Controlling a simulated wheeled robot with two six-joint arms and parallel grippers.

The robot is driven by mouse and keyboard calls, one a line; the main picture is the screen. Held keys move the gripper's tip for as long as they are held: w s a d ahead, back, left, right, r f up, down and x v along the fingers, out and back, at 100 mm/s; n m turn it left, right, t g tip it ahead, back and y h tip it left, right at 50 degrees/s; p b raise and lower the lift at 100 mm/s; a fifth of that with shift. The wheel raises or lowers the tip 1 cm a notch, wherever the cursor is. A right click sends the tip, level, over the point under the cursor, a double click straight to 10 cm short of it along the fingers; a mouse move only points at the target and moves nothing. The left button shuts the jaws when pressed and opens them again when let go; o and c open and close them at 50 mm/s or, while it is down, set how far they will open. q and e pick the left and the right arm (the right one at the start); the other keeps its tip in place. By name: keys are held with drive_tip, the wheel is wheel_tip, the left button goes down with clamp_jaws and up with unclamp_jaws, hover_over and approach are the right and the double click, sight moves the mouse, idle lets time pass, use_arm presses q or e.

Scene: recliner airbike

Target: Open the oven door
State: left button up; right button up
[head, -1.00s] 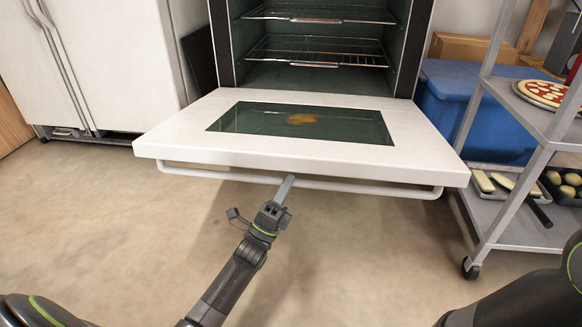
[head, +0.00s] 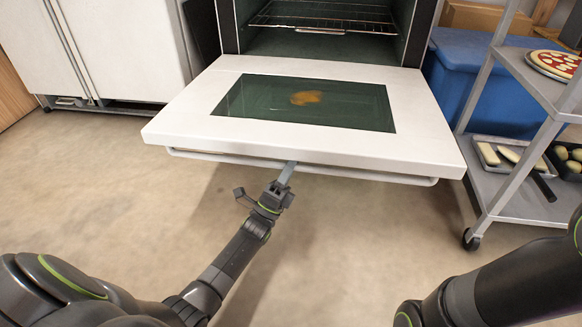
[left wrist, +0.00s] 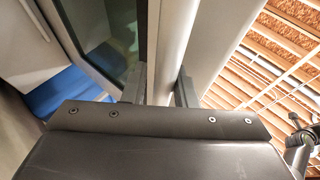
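The oven door (head: 415,118) hangs open, folded down to nearly flat, with its dark window (head: 310,103) facing up and the oven cavity (head: 322,45) exposed behind it. The door's white bar handle (head: 400,178) runs along its front edge. My left gripper (head: 287,170) is at the middle of the handle, with its fingertips by the door's front edge. In the left wrist view, the fingers (left wrist: 160,70) stand apart with a pale strip between them. I cannot tell whether they clamp the handle. My right gripper is out of view; only the arm shows at lower right.
A metal shelf cart (head: 510,200) with a pizza (head: 556,64) and trays stands close on the right. A blue bin (head: 480,80) is behind it. White cabinets (head: 110,50) stand at left. The floor (head: 110,200) in front is clear.

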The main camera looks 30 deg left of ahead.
use_arm(q)
drive_tip(key=shift+o, duration=1.4)
drive_tip(key=shift+s+f, duration=0.1)
drive_tip(key=shift+s, duration=0.05)
drive_tip(key=p+v, duration=0.2)
drive_tip(key=v, duration=0.5)
drive_tip(key=shift+f, duration=0.1)
